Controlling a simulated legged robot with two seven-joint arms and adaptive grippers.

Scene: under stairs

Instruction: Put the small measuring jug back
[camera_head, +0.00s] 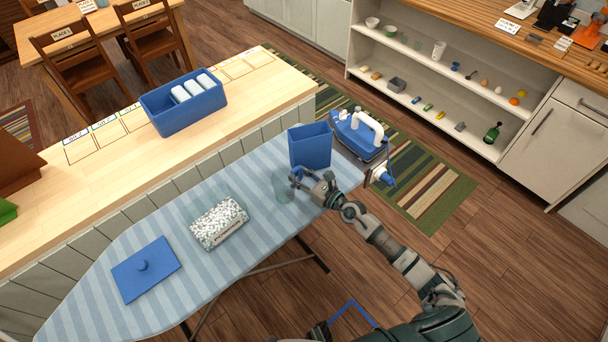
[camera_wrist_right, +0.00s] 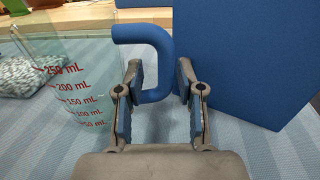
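The small measuring jug (camera_head: 283,188) is clear, with red mL marks and a blue handle. It stands upright on the striped ironing board (camera_head: 190,285), just in front of a blue open-topped container (camera_head: 311,147). In the right wrist view its clear wall (camera_wrist_right: 80,95) is at the left and its blue handle (camera_wrist_right: 158,60) at the centre. My right gripper (camera_head: 300,178) is at the handle. Its fingers (camera_wrist_right: 160,85) are apart, one on each side of the handle's upright part, with a small gap on the right. My left gripper is not in view.
A blue-and-white iron (camera_head: 360,135) stands behind the container. The counter (camera_head: 255,92) behind holds a blue bin (camera_head: 184,106) and outlined spots. A shelf (camera_head: 408,88) holds several small items.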

